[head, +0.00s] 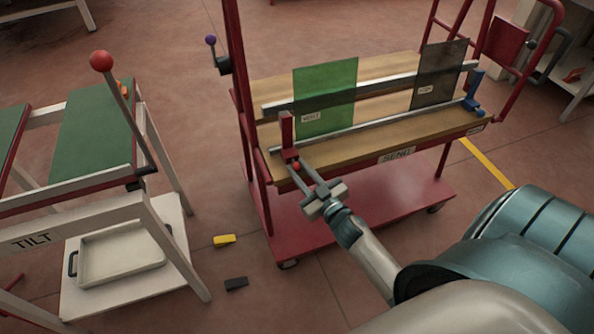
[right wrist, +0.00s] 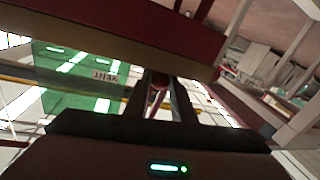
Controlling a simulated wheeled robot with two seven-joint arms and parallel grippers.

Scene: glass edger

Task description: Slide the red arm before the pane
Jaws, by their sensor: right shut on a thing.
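The red arm (head: 287,130) stands upright at the left end of the front rail (head: 370,127) on the trolley. It is just left of the green pane (head: 326,92), with a small gap between them in the picture. The green pane stands upright and carries a small label; it also shows in the right wrist view (right wrist: 80,92). My right gripper (head: 298,168) is shut on the red arm's ball knob (head: 296,166). The knob shows between the fingers in the right wrist view (right wrist: 160,82). My left gripper is not in view.
A dark pane (head: 436,76) stands right of the green one, with a blue stop (head: 473,98) at the rail's right end. A red trolley post (head: 246,90) rises on the left. A tilt table (head: 95,125) with a red-knobbed lever stands further left. Yellow (head: 224,240) and black (head: 236,284) blocks lie on the floor.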

